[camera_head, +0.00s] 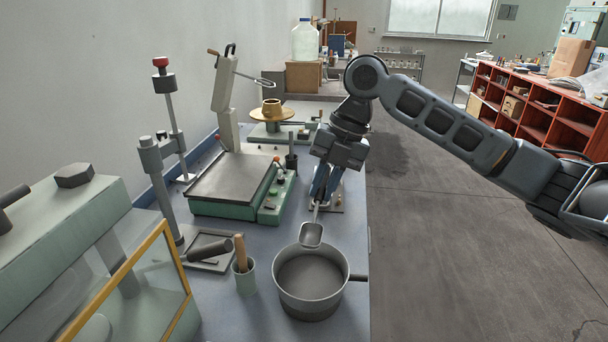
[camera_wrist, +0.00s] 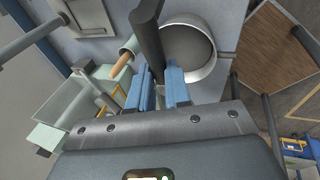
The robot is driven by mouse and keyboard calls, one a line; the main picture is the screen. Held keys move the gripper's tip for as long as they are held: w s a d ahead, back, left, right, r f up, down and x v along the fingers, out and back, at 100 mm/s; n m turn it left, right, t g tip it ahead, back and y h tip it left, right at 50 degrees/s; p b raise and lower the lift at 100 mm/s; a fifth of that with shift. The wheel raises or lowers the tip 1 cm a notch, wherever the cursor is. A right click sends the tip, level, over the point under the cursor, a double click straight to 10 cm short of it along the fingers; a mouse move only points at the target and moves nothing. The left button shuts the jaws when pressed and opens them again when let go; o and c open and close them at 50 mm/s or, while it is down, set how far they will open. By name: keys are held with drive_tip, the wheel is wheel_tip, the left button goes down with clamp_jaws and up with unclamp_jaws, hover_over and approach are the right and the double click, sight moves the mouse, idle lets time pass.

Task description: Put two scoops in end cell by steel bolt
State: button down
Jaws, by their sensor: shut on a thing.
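My gripper (camera_head: 321,194) is shut on the handle of a scoop, above the bench. The scoop (camera_head: 311,235) hangs down with its grey bowl over the far rim of the pot; I cannot tell whether it holds anything. In the wrist view, the dark scoop handle (camera_wrist: 148,42) rises between the blue fingers (camera_wrist: 161,88). The grey pot (camera_head: 338,268) has a side handle and a dark grey fill; it also shows in the wrist view (camera_wrist: 224,62). A small fixture (camera_head: 340,197) on the bench is mostly hidden behind my gripper. I cannot make out cells or a steel bolt.
A green cup (camera_head: 245,281) with a wooden-handled tool stands left of the pot. A green machine with a dark plate (camera_head: 232,178) and a glass-fronted case (camera_head: 130,285) fill the left. The bench's right edge runs close beside the pot.

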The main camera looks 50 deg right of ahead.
drive_tip(key=shift+s+a+f+t+h+b, duration=0.15)
drive_tip(key=shift+a+f+t+h+b, duration=0.15)
drive_tip(key=shift+f+h+b, duration=0.45)
drive_tip(key=shift+s+a+f+t+h+b, duration=0.15)
drive_tip(key=shift+a+f+t+h+b, duration=0.15)
drive_tip(key=shift+b, duration=0.8)
wheel_tip(320, 180, down, 8)
drive_tip(key=s+a+t+h+b, duration=0.1)
drive_tip(key=a+h+b, duration=0.1)
drive_tip(key=b, duration=0.8)
drive_tip(key=shift+r+n+t+h, duration=0.15)
drive_tip(key=shift+n+t+h, duration=0.15)
drive_tip(key=shift+n+h, duration=0.1)
drive_tip(key=shift+s, duration=0.1)
